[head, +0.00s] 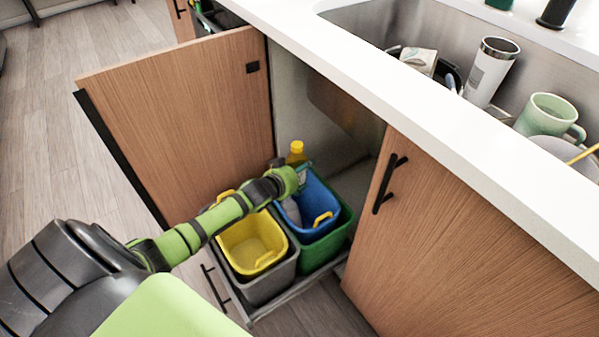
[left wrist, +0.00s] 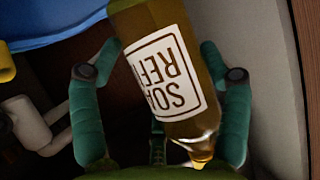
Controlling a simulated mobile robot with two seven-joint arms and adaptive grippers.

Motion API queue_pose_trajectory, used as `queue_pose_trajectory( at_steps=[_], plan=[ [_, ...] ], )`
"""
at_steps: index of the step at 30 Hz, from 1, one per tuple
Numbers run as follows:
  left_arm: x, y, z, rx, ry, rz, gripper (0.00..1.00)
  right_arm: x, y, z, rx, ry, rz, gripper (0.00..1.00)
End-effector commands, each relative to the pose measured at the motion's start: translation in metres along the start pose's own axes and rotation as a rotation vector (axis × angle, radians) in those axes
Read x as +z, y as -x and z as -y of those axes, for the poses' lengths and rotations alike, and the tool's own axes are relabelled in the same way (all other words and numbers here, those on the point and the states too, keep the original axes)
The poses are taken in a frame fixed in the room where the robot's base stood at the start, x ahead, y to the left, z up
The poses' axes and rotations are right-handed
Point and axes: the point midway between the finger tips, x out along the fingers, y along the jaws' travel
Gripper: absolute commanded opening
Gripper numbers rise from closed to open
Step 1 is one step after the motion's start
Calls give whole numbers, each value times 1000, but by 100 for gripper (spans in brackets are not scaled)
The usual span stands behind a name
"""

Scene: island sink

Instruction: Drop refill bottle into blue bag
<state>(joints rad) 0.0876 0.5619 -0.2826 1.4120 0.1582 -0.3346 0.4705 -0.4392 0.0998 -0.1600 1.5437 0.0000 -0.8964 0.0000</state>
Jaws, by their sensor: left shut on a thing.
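The refill bottle (left wrist: 165,75) is amber with a white label, upside down in the left wrist view. My left gripper (left wrist: 163,80) has a finger on each side of it and is shut on it. In the head view my left gripper (head: 302,177) is over the back-left edge of the blue bag (head: 325,193). The yellow bottle top (head: 296,151) shows just behind the gripper. The blue bag lines a green bin and is open at the top. A blue edge (left wrist: 50,25) shows at the upper left of the left wrist view. My right gripper is not in view.
A yellow bag (head: 251,243) in a grey bin stands left of the blue one on the pull-out. An open cabinet door (head: 190,110) is at the left, a closed door (head: 470,235) at the right. The white counter (head: 400,105) overhangs, with a sink above.

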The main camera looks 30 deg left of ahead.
Motion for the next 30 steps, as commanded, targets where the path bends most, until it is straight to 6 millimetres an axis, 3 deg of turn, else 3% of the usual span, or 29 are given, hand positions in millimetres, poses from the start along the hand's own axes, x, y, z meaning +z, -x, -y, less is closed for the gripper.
queue_pose_trajectory(
  at_steps=[3,4,5,6,20,26,30],
  plan=[
    [-1,0,0,0,0,-2,39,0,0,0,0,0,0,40],
    [-1,0,0,0,0,-2,85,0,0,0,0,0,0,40],
    [-1,0,0,0,0,-2,97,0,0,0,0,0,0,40],
    [-1,0,0,0,0,-2,100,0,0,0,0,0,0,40],
    [1,4,0,0,0,2,100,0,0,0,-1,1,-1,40],
    [2,30,0,1,0,2,100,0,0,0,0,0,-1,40],
    [1,58,0,2,-1,1,100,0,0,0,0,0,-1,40]
  ],
)
